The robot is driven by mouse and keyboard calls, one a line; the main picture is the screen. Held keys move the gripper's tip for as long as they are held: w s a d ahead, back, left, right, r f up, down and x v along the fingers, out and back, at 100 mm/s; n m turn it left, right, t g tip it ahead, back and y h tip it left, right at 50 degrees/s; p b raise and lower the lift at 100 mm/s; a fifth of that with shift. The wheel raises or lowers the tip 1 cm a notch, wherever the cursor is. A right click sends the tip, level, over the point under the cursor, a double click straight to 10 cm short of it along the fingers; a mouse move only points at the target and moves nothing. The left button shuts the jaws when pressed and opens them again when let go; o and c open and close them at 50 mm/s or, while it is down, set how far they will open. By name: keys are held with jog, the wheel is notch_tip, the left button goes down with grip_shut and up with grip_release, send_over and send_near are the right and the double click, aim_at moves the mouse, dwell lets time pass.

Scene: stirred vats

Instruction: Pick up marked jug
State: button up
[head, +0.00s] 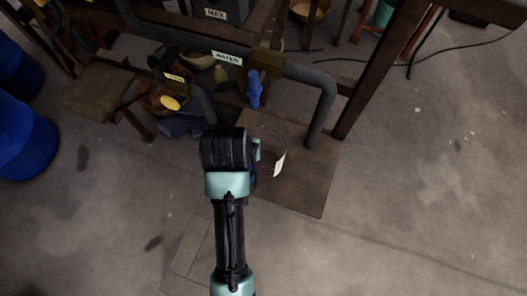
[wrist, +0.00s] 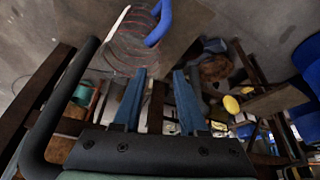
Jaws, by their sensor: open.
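The marked jug (head: 268,142) is clear with reddish ring marks and a white strip on its side. It stands on a brown floor board under the pipe bend. In the wrist view the jug (wrist: 128,50) is at the top, with a blue handle (wrist: 163,20) on its right side. My gripper (wrist: 160,72) is open, its two blue fingers apart with nothing between them. The jug and handle lie beyond the fingertips; I cannot tell the exact gap. In the head view my wrist covers the jug's left side and hides most of the fingers.
A dark pipe (head: 324,93) labelled WATER bends down beside the jug, with a blue tap (head: 254,88) on it. In the wrist view the pipe (wrist: 62,105) is close to my gripper. Blue barrels (head: 28,145) stand at left. The floor at right is clear.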

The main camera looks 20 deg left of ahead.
jog(key=shift+p+x, duration=0.9)
jog(key=shift+x, duration=4.65)
jog(key=shift+w+d, duration=0.1)
jog(key=shift+w, duration=0.05)
grip_shut()
